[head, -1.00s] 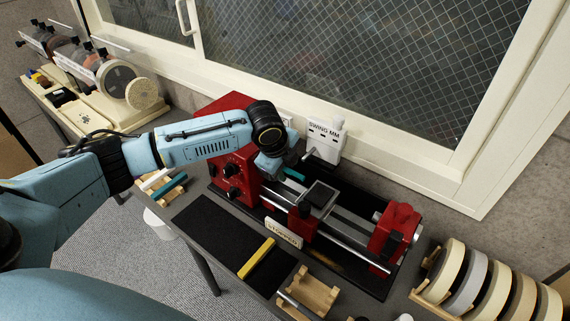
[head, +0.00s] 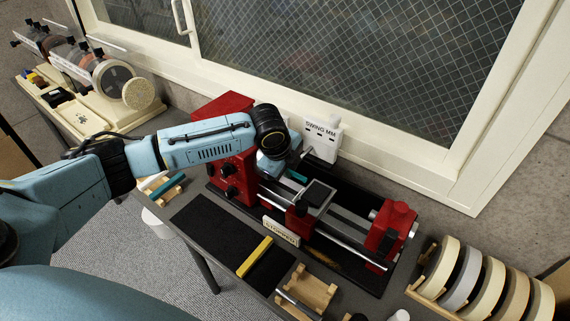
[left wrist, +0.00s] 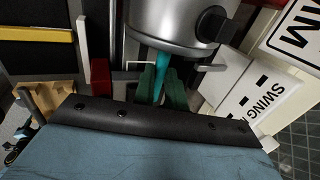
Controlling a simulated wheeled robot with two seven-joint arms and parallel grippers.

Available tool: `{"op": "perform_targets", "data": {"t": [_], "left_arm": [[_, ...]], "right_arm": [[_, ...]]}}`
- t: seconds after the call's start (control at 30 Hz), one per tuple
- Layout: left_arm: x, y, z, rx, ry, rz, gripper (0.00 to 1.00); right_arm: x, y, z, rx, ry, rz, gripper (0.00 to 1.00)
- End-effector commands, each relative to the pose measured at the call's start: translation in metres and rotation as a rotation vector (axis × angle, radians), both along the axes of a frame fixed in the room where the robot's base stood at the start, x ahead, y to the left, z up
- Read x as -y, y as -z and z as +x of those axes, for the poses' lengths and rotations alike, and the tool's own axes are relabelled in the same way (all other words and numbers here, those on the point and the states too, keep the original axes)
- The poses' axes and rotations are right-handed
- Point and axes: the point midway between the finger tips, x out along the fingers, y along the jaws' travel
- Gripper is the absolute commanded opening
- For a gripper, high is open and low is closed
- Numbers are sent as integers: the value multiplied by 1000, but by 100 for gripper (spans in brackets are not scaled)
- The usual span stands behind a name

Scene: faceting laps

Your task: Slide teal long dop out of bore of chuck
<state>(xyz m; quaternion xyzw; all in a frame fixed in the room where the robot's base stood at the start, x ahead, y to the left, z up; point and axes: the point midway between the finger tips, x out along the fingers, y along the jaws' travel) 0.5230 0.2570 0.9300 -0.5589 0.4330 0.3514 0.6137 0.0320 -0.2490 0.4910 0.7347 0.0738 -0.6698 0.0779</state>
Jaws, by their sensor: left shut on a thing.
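The silver chuck (left wrist: 175,25) fills the top of the left wrist view; in the head view my arm hides it. The teal long dop (left wrist: 161,72) runs from the chuck's front face down between the dark green fingers of my left gripper (left wrist: 162,88). The fingers are shut on the dop. How much of it sits inside the bore is hidden. In the head view my left gripper (head: 294,174) is over the lathe bed, right of the red headstock (head: 232,178), with a bit of teal showing there. My right gripper is not in view.
The lathe carriage (head: 317,196) and red tailstock (head: 391,228) stand to the right. A "SWING MM" box (head: 322,138) is behind. A wooden rack (head: 170,190) with a teal bar, a yellow bar (head: 255,257), a wooden cradle (head: 318,290) and a "STOPPED" sign (head: 281,231) are near.

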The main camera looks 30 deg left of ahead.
Motion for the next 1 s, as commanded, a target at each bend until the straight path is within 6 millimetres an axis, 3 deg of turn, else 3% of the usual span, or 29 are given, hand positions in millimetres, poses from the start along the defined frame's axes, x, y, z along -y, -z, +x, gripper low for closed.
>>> {"op": "perform_targets", "data": {"t": [1.0], "left_arm": [[34, 0, -5, 1, 0, 0, 0]], "right_arm": [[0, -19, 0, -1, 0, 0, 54]]}}
